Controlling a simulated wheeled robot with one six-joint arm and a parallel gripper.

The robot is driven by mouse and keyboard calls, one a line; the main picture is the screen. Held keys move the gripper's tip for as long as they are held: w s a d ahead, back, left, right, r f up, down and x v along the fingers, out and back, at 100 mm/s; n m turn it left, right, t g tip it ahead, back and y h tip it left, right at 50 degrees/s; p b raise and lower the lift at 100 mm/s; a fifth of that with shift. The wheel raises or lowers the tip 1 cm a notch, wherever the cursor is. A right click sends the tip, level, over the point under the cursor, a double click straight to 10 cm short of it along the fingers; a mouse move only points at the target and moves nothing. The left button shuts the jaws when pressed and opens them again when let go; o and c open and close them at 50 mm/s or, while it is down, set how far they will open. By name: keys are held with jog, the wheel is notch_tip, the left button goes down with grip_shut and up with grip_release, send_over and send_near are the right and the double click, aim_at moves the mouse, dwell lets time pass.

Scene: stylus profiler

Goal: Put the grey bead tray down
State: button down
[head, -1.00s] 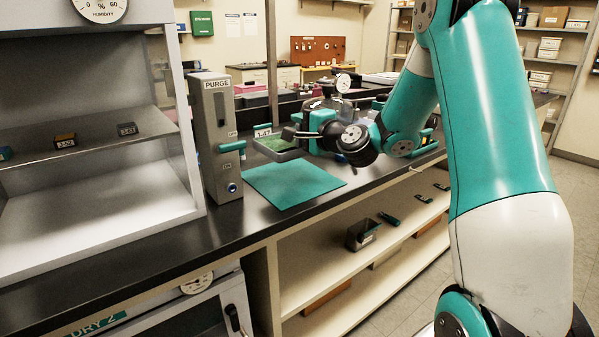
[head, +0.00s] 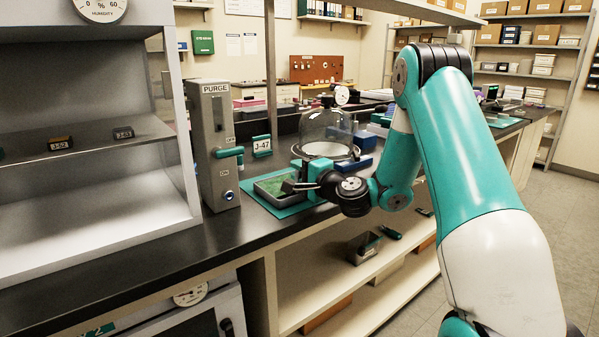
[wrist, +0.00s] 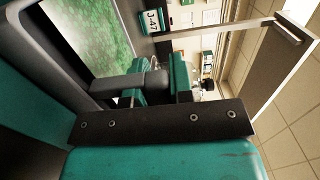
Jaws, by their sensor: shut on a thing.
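The grey bead tray (head: 260,189), with green contents, is over the teal mat (head: 284,210) on the black bench in the head view. It looks very low over the mat or on it; I cannot tell whether it touches. My gripper (head: 293,185) is shut on the tray's right side. In the wrist view the tray's grey wall (wrist: 62,62) and green inside fill the upper left, and my gripper (wrist: 155,82) has its fingers closed at the tray's edge. The tray hides much of the mat.
The grey PURGE post (head: 213,140) with a teal lever stands left of the tray. A glass bell jar (head: 326,130) and the J-47 tag (head: 262,146) stand behind. A glass-fronted cabinet (head: 90,150) is at far left. The bench front edge is close to the mat.

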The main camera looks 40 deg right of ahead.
jog(key=shift+f, duration=0.2)
jog(key=c, duration=1)
grip_release()
jog(key=shift+r, duration=0.15)
